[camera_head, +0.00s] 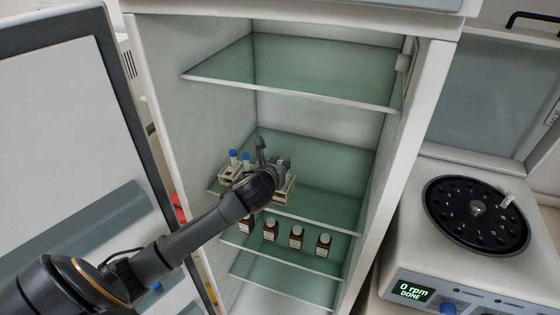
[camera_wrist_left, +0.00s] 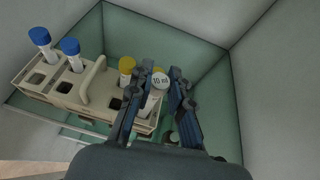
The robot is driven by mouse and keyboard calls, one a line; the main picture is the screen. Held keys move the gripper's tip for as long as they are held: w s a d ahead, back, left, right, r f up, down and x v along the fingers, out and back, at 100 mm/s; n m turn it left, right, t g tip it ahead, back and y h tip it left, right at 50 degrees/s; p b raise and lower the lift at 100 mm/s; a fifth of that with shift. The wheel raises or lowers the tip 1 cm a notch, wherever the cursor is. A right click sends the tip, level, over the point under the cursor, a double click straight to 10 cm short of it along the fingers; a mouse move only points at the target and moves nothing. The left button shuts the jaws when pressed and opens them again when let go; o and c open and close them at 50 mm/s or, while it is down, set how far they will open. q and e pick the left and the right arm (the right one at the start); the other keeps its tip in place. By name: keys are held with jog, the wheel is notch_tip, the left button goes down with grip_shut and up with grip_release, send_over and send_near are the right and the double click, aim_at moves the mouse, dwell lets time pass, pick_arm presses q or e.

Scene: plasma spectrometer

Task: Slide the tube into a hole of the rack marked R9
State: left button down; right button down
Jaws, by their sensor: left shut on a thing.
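My left gripper (camera_head: 270,163) reaches into the open fridge, over the beige rack (camera_head: 230,178) on a middle glass shelf. Two blue-capped tubes (camera_wrist_left: 71,48) stand at the rack's left, and a yellow-capped tube (camera_wrist_left: 126,66) stands beside the gripper. Some square holes are empty. No R9 mark is readable.
Several brown bottles (camera_head: 297,236) stand on the shelf below. A glass shelf (camera_head: 300,75) lies above the arm. The open fridge door (camera_head: 60,120) is at the left. A centrifuge (camera_head: 477,212) showing "0 rpm DONE" is at the right.

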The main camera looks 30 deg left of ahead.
pick_arm(q)
jog(key=shift+f, duration=0.5)
jog(key=shift+f, duration=0.15)
jog(key=shift+f+b, duration=0.7)
jog(key=shift+f, duration=0.3)
jog(key=c, duration=1.2)
grip_release()
jog(key=shift+o, duration=0.2)
jog(key=shift+s, duration=0.1)
